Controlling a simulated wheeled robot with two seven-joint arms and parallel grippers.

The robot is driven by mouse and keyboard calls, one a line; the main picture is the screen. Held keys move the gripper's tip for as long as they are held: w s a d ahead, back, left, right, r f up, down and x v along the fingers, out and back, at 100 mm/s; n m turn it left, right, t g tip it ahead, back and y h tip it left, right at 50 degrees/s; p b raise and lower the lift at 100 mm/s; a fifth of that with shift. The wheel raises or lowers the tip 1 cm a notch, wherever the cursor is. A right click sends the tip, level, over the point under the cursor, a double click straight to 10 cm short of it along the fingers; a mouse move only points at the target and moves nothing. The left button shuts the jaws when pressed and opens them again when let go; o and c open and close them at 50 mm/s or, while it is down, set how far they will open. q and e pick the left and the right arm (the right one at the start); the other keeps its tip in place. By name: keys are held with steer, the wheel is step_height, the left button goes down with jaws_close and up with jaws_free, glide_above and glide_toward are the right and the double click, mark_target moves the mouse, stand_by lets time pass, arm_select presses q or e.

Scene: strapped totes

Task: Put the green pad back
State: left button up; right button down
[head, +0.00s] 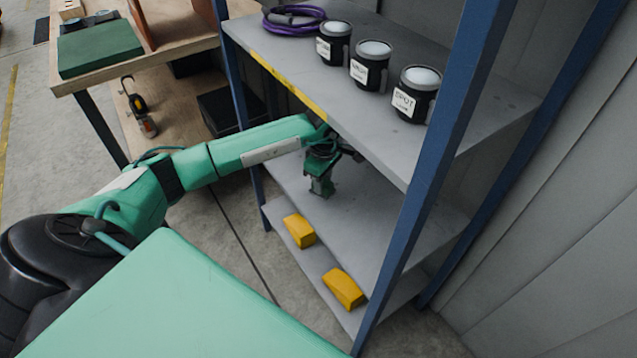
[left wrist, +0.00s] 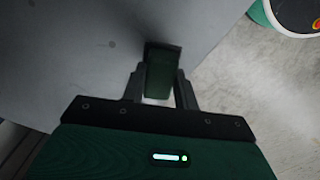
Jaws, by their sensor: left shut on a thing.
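My left gripper (head: 322,182) reaches in between the top shelf and the middle shelf (head: 375,232) of the blue-posted rack. It is shut on a small dark green pad, which also shows between the two fingers in the left wrist view (left wrist: 162,68). The pad (head: 322,188) points down over the middle shelf near its left end. I cannot tell whether it touches the shelf. The left gripper also shows in the left wrist view (left wrist: 160,92), with grey shelf surface beyond it. My right gripper is not in view.
The top shelf (head: 300,65) above my arm holds a purple cable coil (head: 293,20) and several labelled black jars (head: 369,67). Two yellow blocks (head: 300,230) lie on the lower shelf. A blue post (head: 440,145) stands at the right front. A large green slab (head: 98,48) lies on the workbench.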

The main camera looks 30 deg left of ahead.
arm_select(q)
steer(key=shift+w+a, duration=0.2)
steer(key=shift+a, duration=0.3)
steer(key=shift+w+a, duration=0.2)
steer(key=shift+a, duration=0.25)
steer(key=shift+a+f, duration=0.1)
steer(key=shift+f, duration=0.05)
step_height(320, 180, down, 3)
steer(key=shift+f, duration=0.1)
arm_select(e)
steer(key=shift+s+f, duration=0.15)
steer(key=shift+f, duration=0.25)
arm_select(q)
steer(key=shift+f, duration=0.15)
steer(key=o, duration=0.9)
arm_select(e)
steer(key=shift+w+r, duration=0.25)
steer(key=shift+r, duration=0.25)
arm_select(q)
steer(key=shift+o, duration=0.2)
